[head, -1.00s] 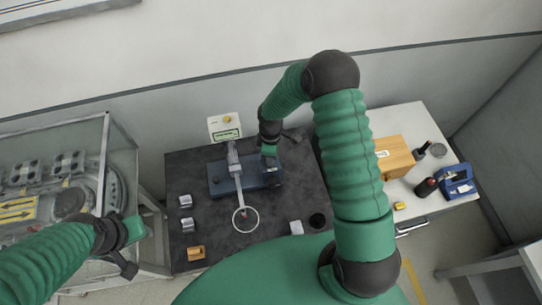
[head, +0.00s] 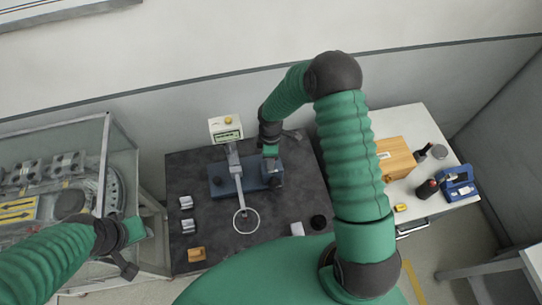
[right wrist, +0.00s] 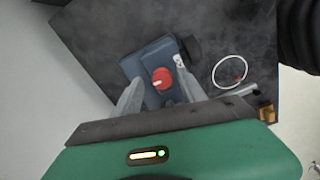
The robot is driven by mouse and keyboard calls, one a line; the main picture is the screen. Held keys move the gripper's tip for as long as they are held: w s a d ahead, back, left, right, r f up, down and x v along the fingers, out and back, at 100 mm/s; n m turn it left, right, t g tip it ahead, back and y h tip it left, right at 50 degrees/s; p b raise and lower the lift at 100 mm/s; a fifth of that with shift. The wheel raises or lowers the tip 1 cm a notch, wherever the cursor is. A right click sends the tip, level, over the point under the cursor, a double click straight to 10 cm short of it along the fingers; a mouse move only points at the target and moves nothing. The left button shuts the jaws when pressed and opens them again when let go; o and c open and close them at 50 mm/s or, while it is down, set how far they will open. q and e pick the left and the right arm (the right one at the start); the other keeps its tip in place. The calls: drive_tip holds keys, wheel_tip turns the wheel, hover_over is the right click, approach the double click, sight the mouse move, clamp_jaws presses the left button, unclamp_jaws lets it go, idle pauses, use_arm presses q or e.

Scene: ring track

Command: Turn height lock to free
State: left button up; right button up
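A blue-grey device (head: 228,180) with an upright post and a small display box (head: 226,128) stands on the dark table. In the right wrist view, a red knob (right wrist: 162,78) with a pale mark sits on the device's blue body (right wrist: 150,58). I take this knob to be the height lock, but no label is readable. My right gripper (right wrist: 160,86) is open, with its fingers apart on either side of the knob; contact cannot be told. In the head view my right gripper (head: 270,163) hides the knob. My left gripper (head: 133,250) is off to the left, away from the device.
A white ring (head: 246,221) projects from the device over the dark table (head: 285,205). Small metal blocks (head: 187,202) and an orange holder (head: 196,254) lie to the left. A glass-walled machine (head: 122,165) is at left; a wooden box (head: 396,157) stands on the right bench.

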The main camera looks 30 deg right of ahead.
drive_tip(key=shift+r, duration=0.55)
wheel_tip(320, 180, up, 16)
drive_tip(key=b, duration=0.3)
drive_tip(key=shift+f+b, duration=0.15)
drive_tip(key=shift+b, duration=0.2)
drive_tip(key=shift+w, duration=0.1)
